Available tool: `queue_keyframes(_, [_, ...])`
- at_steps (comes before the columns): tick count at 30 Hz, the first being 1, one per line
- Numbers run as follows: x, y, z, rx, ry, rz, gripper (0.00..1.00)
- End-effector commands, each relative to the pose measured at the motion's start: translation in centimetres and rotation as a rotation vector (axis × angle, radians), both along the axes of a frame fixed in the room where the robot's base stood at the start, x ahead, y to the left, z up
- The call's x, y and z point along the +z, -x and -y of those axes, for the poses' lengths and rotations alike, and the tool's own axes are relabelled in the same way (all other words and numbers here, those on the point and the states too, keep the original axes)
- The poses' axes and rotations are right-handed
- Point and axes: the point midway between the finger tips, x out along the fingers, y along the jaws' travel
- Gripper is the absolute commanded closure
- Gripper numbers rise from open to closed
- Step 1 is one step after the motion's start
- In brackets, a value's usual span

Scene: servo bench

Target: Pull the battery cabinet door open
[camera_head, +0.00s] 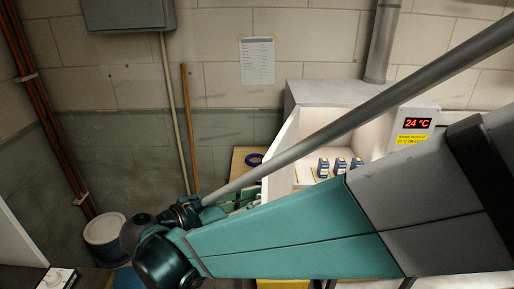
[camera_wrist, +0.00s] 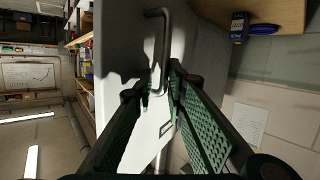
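The white battery cabinet (camera_head: 310,92) stands against the wall, and its door (camera_head: 283,139) is swung partly open on the left. In the wrist view the door's pale face (camera_wrist: 122,55) carries a dark bar handle (camera_wrist: 164,40). In the head view my own arm hides the handle and most of the gripper.
A red-digit temperature display (camera_head: 415,123) sits at the cabinet's right. A blue tape roll (camera_head: 254,160) lies on a wooden surface left of the door.

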Motion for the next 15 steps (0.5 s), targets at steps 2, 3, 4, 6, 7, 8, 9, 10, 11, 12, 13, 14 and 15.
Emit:
queue_keyframes(2, [0.8,-0.1,-0.6,0.000,0.009,0.011,0.87])
queue_keyframes(3, [0.8,-0.2,-0.8,0.000,0.009,0.011,0.87])
queue_keyframes(4, [0.8,-0.2,-0.9,0.000,0.009,0.011,0.87])
queue_keyframes(6, [0.8,-0.2,-1.2,0.000,0.009,0.011,0.87])
queue_keyframes(7, [0.8,-0.2,-1.4,0.001,0.009,0.011,0.87])
queue_keyframes(8, [0.8,-0.3,-1.5,0.001,0.009,0.011,0.87])
queue_keyframes(9, [0.7,-0.3,-1.7,0.001,0.009,0.011,0.87])
queue_keyframes(10, [0.7,-0.3,-1.9,0.001,0.009,0.011,0.87])
queue_keyframes(11, [0.7,-0.4,-2.0,0.001,0.009,0.011,0.87])
queue_keyframes(12, [0.7,-0.4,-2.2,0.002,0.009,0.011,0.87])
queue_keyframes(13, [0.7,-0.4,-2.4,0.002,0.009,0.011,0.87])
queue_keyframes(14, [0.7,-0.5,-2.6,0.002,0.009,0.011,0.87])
queue_keyframes(15, [0.7,-0.5,-2.8,0.002,0.009,0.011,0.87])
